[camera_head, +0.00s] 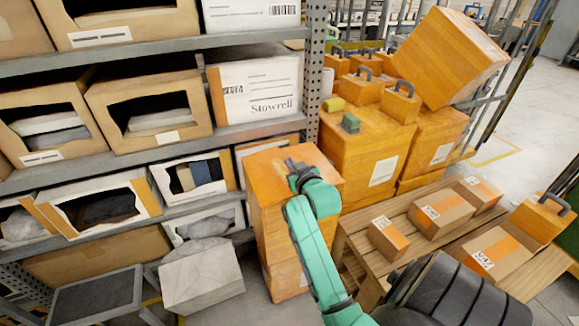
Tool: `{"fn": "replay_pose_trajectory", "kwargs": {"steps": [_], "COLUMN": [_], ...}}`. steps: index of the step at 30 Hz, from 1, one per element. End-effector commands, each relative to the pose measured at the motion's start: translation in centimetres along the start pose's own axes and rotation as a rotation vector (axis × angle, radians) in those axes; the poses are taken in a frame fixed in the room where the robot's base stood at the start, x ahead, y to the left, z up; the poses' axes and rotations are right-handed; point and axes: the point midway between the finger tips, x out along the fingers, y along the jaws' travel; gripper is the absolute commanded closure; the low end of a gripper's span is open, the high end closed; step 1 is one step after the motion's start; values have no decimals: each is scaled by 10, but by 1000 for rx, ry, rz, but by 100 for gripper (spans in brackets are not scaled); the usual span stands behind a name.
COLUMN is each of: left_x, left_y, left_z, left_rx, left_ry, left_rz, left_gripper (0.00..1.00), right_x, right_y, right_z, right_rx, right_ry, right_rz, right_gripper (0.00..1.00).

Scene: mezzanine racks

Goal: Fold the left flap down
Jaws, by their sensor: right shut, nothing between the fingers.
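A tall orange box (262,190) stands in the middle of the view, beside the shelf rack. Its top looks flat, and I cannot make out a separate left flap. My right arm, green, reaches in from the bottom. My right gripper (292,165) is at the top of this box, shut and empty. I cannot tell whether it touches the top. The gripper and wrist hide part of the box's top and right side. My left gripper is not in view.
A grey shelf rack (240,133) with open-fronted boxes fills the left. A grey stone-like block (203,280) and a small step (95,300) stand below. Orange boxes (365,155) are stacked at right, one tilted. A wooden pallet (395,237) carries small cartons (440,212).

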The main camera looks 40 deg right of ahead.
Motion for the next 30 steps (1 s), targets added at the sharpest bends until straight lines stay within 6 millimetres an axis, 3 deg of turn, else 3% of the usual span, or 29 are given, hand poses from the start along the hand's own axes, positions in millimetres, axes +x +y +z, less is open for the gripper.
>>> {"fn": "replay_pose_trajectory", "kwargs": {"steps": [6,12,24,30], "left_x": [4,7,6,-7], "left_y": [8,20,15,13], "left_z": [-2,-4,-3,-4], "left_rx": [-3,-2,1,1], "left_ry": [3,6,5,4], "left_rz": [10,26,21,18], "left_gripper": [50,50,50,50], "right_x": [49,54,55,59], "right_y": [1,0,1,3], "right_z": [0,34,40,57], "right_rx": [0,0,4,141], "right_ry": [0,-2,0,-2], "right_rz": [1,0,-1,-36], "right_gripper": [100,100,100,100]}}
